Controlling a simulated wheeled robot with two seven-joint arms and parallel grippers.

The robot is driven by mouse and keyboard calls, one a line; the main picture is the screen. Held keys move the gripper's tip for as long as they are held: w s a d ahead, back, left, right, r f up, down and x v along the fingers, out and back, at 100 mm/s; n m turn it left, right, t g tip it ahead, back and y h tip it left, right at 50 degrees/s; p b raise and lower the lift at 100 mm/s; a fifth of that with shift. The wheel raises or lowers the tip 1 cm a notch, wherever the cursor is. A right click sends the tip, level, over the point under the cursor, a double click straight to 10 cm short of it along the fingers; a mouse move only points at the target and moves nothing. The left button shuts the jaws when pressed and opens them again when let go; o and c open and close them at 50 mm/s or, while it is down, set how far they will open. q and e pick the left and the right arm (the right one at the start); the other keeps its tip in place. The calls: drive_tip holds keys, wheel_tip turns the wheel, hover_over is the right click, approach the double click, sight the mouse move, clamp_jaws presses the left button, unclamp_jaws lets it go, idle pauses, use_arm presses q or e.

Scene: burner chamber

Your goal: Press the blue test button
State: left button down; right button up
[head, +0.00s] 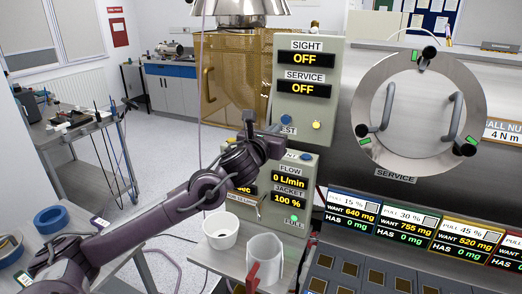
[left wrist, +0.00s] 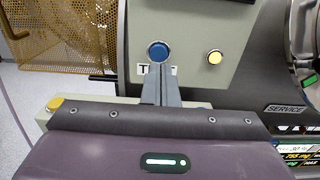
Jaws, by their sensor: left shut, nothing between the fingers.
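The blue test button (head: 286,120) is on the upper grey-green panel (head: 340,85), below the SIGHT and SERVICE displays, which both read OFF. In the left wrist view the round blue button (left wrist: 158,51) shows just beyond my fingertips. My left gripper (left wrist: 160,68) is shut and empty, its fingers pointing at the panel just below the button. They cover the middle of the button's label. In the head view my left gripper (head: 276,130) is in front of the panel's lower left. I cannot tell whether the tips touch the panel. My right gripper is not in view.
A yellow button (head: 316,125) is right of the blue one. A lower panel (head: 290,212) with FLOW and JACKET readings carries another blue button (head: 306,156) and a green one. A white bucket (head: 220,232) and a clear jug (head: 266,262) stand below my arm.

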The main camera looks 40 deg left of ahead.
use_arm(q)
drive_tip(key=b+v, duration=0.2)
drive_tip(key=v, duration=0.5)
drive_tip(key=shift+f, duration=0.35)
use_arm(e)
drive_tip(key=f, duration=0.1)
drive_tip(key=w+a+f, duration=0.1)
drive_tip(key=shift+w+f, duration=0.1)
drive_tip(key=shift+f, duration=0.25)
use_arm(q)
drive_tip(key=shift+s+a, duration=0.1)
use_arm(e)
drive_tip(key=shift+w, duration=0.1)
